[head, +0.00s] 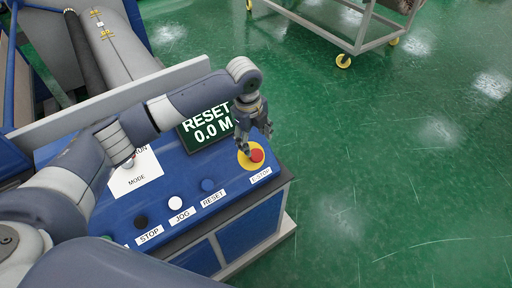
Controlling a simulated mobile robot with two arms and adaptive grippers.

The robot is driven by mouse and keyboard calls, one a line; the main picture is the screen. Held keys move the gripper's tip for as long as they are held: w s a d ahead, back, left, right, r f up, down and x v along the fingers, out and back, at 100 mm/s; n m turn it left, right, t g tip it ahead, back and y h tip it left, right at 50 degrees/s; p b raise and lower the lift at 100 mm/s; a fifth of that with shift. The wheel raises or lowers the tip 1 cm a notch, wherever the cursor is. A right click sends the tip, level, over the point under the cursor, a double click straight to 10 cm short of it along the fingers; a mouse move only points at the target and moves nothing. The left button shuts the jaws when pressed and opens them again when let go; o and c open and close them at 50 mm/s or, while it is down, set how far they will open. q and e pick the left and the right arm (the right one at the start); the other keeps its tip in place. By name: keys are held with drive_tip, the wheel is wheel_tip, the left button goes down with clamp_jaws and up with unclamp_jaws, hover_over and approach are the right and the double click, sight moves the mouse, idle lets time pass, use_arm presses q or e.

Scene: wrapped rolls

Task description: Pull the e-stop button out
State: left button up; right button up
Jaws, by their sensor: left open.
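The e-stop button (257,156) is a red knob on a yellow round base (246,163), at the right end of the blue control panel (221,179). A label below it reads E-STOP. My left gripper (256,136) is open, its fingers pointing down just above and behind the red knob. I cannot tell whether a fingertip touches the knob. My left forearm crosses over the panel and hides part of it. My right gripper is not in view.
Black, white and blue buttons labelled STOP (141,222), JOG (175,203) and RESET (208,185) line the panel's front. A display (211,124) reads RESET 0.0 M. A wheeled cart (352,40) stands at the back. Green floor to the right is clear.

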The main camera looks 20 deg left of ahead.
use_arm(q)
drive_tip(key=shift+s+a+r, duration=0.1)
drive_tip(key=shift+r, duration=0.9)
drive_tip(key=shift+s+a+r, duration=0.1)
drive_tip(key=shift+r, duration=0.9)
drive_tip(key=shift+d, duration=0.1)
